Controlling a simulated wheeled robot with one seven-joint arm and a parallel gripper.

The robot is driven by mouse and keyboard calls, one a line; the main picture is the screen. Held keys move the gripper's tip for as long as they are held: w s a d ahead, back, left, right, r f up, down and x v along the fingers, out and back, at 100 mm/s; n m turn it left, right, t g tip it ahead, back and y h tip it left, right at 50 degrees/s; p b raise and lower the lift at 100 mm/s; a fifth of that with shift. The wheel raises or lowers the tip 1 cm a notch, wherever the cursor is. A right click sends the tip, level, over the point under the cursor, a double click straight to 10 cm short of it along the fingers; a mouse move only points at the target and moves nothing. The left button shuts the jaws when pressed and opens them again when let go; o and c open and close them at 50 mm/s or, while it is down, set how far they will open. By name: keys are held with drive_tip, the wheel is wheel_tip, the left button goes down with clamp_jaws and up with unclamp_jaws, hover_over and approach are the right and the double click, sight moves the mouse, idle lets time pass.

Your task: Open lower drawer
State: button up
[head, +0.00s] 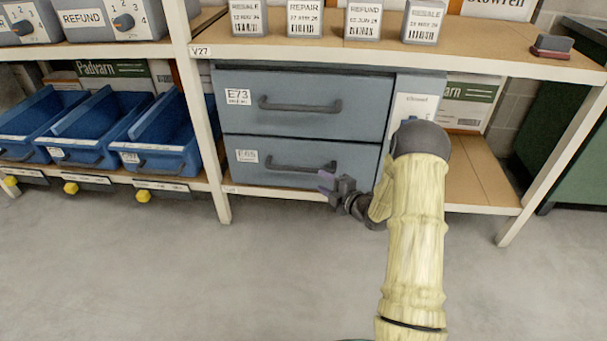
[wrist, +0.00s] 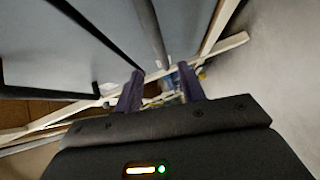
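The grey drawer cabinet (head: 308,150) has an upper drawer labelled E73 and a lower drawer (head: 300,152), both closed. The lower drawer has a dark bar handle (head: 285,165), seen also in the wrist view (wrist: 148,32). My gripper (head: 325,182) is in front of the lower drawer, at the right end of this handle. In the wrist view its two purple fingers (wrist: 160,82) are apart, with the handle's end in line with the gap between them. I cannot tell whether they touch it. The upper drawer's handle (head: 300,105) is above.
Blue bins (head: 160,140) stand on the shelf to the left. A white rack post (head: 204,130) is left of the cabinet. The shelf edge (head: 275,190) runs just below the lower drawer. Labelled boxes (head: 305,18) stand on the shelf above. The floor in front is clear.

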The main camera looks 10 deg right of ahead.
sight(305, 171)
drive_tip(key=b+x, duration=0.4)
drive_tip(key=x, duration=0.6)
drive_tip(key=shift+f, duration=0.1)
drive_tip(key=shift+w+a, duration=0.15)
drive_tip(key=shift+w, duration=0.25)
clamp_jaws()
